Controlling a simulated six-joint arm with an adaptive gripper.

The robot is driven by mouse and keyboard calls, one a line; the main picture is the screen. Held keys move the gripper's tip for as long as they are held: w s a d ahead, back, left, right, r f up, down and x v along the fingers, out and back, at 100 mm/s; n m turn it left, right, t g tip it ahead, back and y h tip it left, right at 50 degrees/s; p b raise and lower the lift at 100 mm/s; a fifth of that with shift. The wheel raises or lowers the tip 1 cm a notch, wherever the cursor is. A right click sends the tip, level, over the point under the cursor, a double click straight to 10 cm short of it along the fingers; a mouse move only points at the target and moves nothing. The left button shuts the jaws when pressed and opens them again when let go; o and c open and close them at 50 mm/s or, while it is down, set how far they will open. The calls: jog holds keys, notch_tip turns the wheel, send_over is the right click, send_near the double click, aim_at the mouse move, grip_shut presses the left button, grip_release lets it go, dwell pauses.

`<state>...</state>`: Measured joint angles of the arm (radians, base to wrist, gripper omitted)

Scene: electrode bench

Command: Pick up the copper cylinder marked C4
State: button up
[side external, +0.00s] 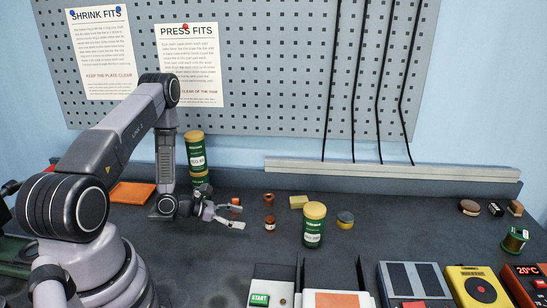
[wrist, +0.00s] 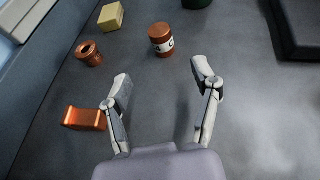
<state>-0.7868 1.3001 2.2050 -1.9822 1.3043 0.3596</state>
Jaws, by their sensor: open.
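A copper cylinder with a white label band (wrist: 161,41) stands upright on the bench, ahead of my fingertips in the wrist view. The label's mark is only partly visible and I cannot read it in full. It also shows in the side view (side external: 270,224), right of my gripper (side external: 241,217). My gripper is open and empty, low over the bench, and its two fingers (wrist: 163,78) are apart with bare bench between them. The cylinder is beyond the tips, roughly in line with the gap, and not touched.
A flanged copper piece (wrist: 89,53) stands to the left of the cylinder. A copper-orange block (wrist: 84,119) lies beside my left finger. A yellowish block (wrist: 111,17) and a green jar with a yellow lid (side external: 314,225) stand farther on. Bare bench lies right of the cylinder.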

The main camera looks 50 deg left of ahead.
aim_at(271, 222)
jog(key=x, duration=1)
jog(key=shift+d+r, duration=0.15)
jog(key=shift+d, duration=0.05)
grip_shut()
